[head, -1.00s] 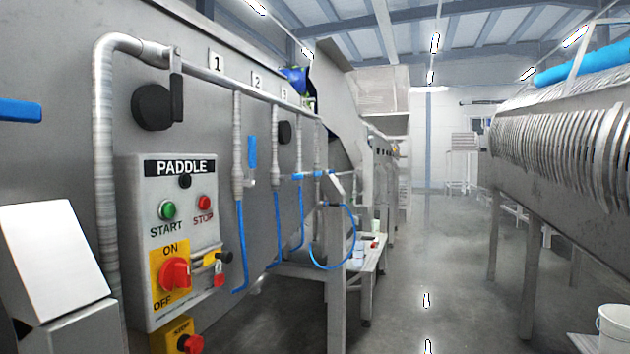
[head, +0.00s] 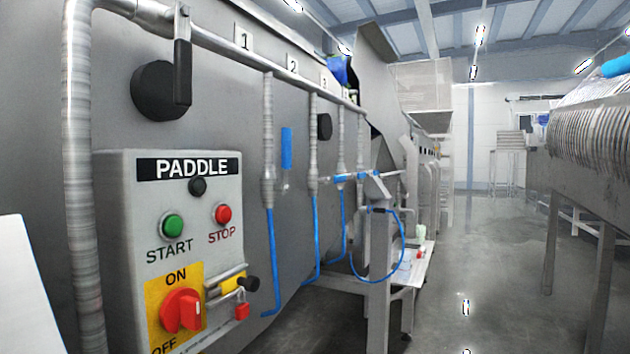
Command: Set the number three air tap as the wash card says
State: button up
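Number plates 1 (head: 244,41), 2 (head: 292,65) and 3 (head: 324,79) sit along a grey air pipe (head: 222,46) on the steel wash tank. Grey drop pipes run down below them into blue hoses (head: 270,262). A blue lever (head: 286,148) stands upright beside the first drop. Farther along, by the third drop (head: 341,140), a blue lever (head: 346,178) lies about level; other blue parts overlap there, so I cannot tell its exact setting. I see no readable wash card. My gripper is not in view.
A PADDLE control box (head: 193,220) with start and stop buttons and a red switch (head: 183,313) is close at left. A pale panel (head: 18,290) stands at the left edge. A steel post (head: 380,270) with a looped blue hose stands ahead. The floor (head: 475,265) to the right is clear.

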aim_at(356, 176)
jog(key=z, duration=0.1)
jog(key=i, duration=1.4)
jog(key=z, duration=0.45)
